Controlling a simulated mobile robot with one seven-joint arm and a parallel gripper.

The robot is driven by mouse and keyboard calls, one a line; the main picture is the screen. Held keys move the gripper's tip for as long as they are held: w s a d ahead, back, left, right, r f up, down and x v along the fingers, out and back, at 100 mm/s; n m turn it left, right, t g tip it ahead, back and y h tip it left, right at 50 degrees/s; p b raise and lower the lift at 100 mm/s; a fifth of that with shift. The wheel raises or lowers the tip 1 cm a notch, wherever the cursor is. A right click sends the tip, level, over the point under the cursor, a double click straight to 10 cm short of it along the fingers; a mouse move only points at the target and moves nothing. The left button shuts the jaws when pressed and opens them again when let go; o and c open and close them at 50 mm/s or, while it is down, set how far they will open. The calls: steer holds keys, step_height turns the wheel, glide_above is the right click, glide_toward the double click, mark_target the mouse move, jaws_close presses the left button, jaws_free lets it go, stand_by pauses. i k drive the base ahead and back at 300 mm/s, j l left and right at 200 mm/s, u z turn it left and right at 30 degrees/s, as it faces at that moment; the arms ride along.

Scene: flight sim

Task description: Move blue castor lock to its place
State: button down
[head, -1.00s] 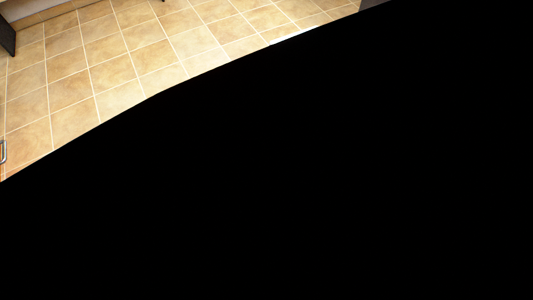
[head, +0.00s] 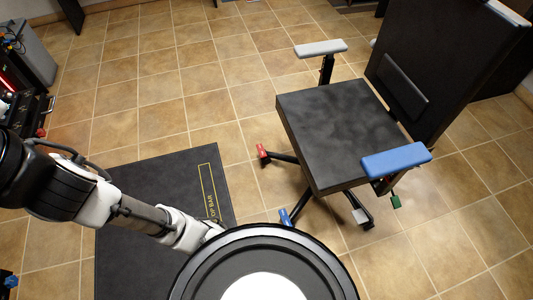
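A blue castor lock (head: 285,217) is at the foot of an office chair (head: 340,125) in the head view, at the end of the leg nearest me, close to the round dark disc at the bottom. It is small, and how it sits on the leg is unclear. My arm comes in from the left and reaches to the disc's upper left edge. My gripper does not show; the arm's end may be hidden behind the disc.
Other castor ends are red (head: 263,153), white (head: 360,216) and green (head: 396,202). The chair has a blue armrest (head: 396,160) and a grey one (head: 320,48). A dark mat (head: 140,190) lies left of the chair. Tiled floor behind the mat is clear.

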mark_target(285, 218)
steer(key=k+l, duration=0.15)
steer(key=k, duration=0.25)
steer(key=k+l, duration=0.15)
steer(key=k, duration=0.25)
steer(key=k+l, duration=0.2)
steer(key=k, duration=0.2)
steer(key=i+j+z, duration=0.1)
steer(key=i, duration=0.3)
steer(key=j, duration=0.1)
